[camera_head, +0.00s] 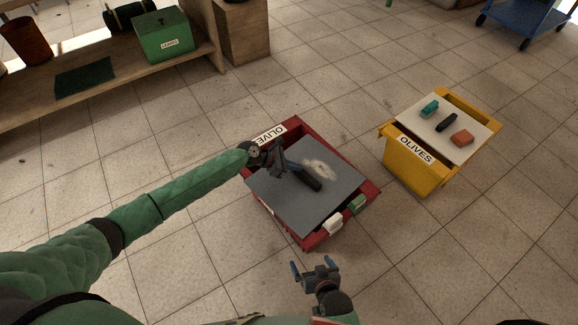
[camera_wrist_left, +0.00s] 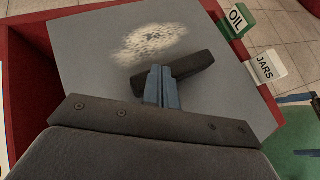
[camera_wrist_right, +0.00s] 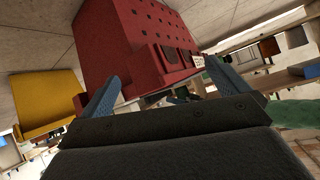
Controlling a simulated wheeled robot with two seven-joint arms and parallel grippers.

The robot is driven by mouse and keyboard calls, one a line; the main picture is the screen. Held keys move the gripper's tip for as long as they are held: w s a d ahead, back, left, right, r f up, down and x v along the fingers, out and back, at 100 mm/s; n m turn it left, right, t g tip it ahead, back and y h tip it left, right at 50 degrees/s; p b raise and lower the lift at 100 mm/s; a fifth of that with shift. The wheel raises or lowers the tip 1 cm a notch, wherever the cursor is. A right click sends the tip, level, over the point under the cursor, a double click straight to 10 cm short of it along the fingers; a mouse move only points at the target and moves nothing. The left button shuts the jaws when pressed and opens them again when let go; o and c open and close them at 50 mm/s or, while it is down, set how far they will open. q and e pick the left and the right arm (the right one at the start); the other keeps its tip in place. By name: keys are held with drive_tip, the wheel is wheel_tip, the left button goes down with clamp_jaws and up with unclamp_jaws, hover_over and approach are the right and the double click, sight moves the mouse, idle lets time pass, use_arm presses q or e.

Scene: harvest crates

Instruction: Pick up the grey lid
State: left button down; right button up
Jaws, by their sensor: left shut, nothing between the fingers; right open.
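The grey lid (camera_head: 300,210) lies on the red crate (camera_head: 345,152), slightly askew on the rim. It has a dark bar handle (camera_head: 309,181) and a pale speckled patch. The lid (camera_wrist_left: 85,50) and its handle (camera_wrist_left: 195,70) also show in the left wrist view. My left gripper (camera_head: 287,168) is over the lid at one end of the handle. Its blue fingers (camera_wrist_left: 162,88) are shut together with nothing between them and overlap the handle in view; I cannot tell whether they touch it. My right gripper (camera_head: 314,266) is open and empty, in front of the crate.
White and green tags (camera_head: 333,223) hang on the red crate's near edge. A yellow crate (camera_head: 408,170) labelled OLIVES stands to the right, its pale lid (camera_head: 437,132) bearing several small items. A wooden bench (camera_head: 110,90) holds a green box (camera_head: 163,37). Floor between the crates is clear.

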use_arm(q)
drive_tip(key=shift+d+f, duration=0.1)
drive_tip(key=shift+f, duration=0.15)
drive_tip(key=shift+s+f, duration=0.15)
drive_tip(key=shift+f, duration=0.1)
use_arm(e)
drive_tip(key=shift+g, duration=0.8)
drive_tip(key=shift+s+d+f, duration=0.1)
drive_tip(key=shift+s+f, duration=0.6)
drive_tip(key=shift+f, duration=0.2)
drive_tip(key=shift+s+d+f, duration=0.1)
drive_tip(key=shift+s+f, duration=0.6)
drive_tip(key=shift+f, duration=0.15)
